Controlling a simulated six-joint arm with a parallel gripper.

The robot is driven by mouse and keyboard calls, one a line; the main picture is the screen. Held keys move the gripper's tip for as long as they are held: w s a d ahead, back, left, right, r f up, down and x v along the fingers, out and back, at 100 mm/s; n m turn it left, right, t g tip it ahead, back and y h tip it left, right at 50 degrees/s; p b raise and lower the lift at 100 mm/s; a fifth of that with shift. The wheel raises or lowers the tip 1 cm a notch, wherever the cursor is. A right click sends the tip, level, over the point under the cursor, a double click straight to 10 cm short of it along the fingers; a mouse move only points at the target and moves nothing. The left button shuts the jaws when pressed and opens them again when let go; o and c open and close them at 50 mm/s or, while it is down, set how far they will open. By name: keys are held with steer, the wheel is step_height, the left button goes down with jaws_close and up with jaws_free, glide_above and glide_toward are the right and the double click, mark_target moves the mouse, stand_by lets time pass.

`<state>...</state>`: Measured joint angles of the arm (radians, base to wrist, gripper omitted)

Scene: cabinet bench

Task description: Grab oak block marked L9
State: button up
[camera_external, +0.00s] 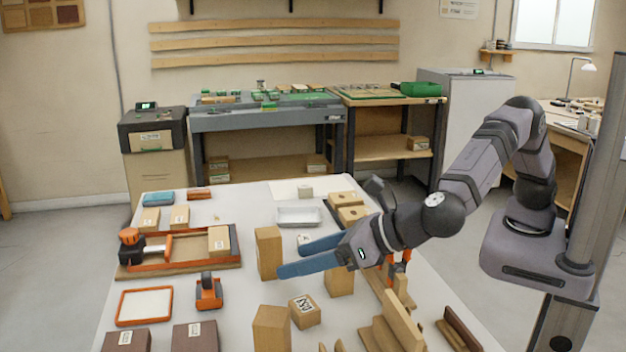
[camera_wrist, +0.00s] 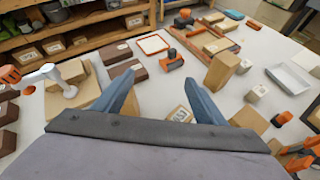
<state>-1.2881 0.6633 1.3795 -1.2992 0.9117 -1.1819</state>
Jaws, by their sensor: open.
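My gripper (camera_external: 288,259) has two blue fingers, apart and with nothing between them, above the middle of the white table. In the wrist view my gripper (camera_wrist: 160,80) frames bare tabletop. A small light-wood block with a dark-printed label (camera_external: 305,311) lies below and in front of the fingers. I cannot read L9 for certain on any block. A tall plain wooden block (camera_external: 268,252) stands close to the fingertips; a similar one shows in the wrist view (camera_wrist: 222,71).
Another tall block (camera_external: 271,330) stands at the front. Dark labelled blocks (camera_external: 195,337) lie front left, near an orange-rimmed tray (camera_external: 145,306) and an orange tool (camera_external: 209,291). A white tray (camera_external: 299,216) is further back. Wooden pieces (camera_external: 401,318) crowd the right.

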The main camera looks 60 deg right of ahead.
steer(key=s+a+n+y, duration=0.2)
steer(key=s+a+n, duration=0.1)
steer(key=s+a, duration=0.35)
glide_toward(270, 316)
steer(key=shift+w+a+f+t, duration=0.15)
steer(key=shift+w+f, duration=0.3)
steer(key=shift+f, duration=0.05)
steer(key=shift+w+a+f+t, duration=0.15)
steer(key=shift+w+a+f, duration=0.05)
steer(key=shift+w+f, duration=0.3)
steer(key=shift+p+x, duration=0.85)
steer(key=shift+x, duration=2.85)
steer(key=shift+a+r, duration=0.1)
steer(key=shift+r, duration=0.05)
jaws_close()
steer(key=shift+r, duration=0.2)
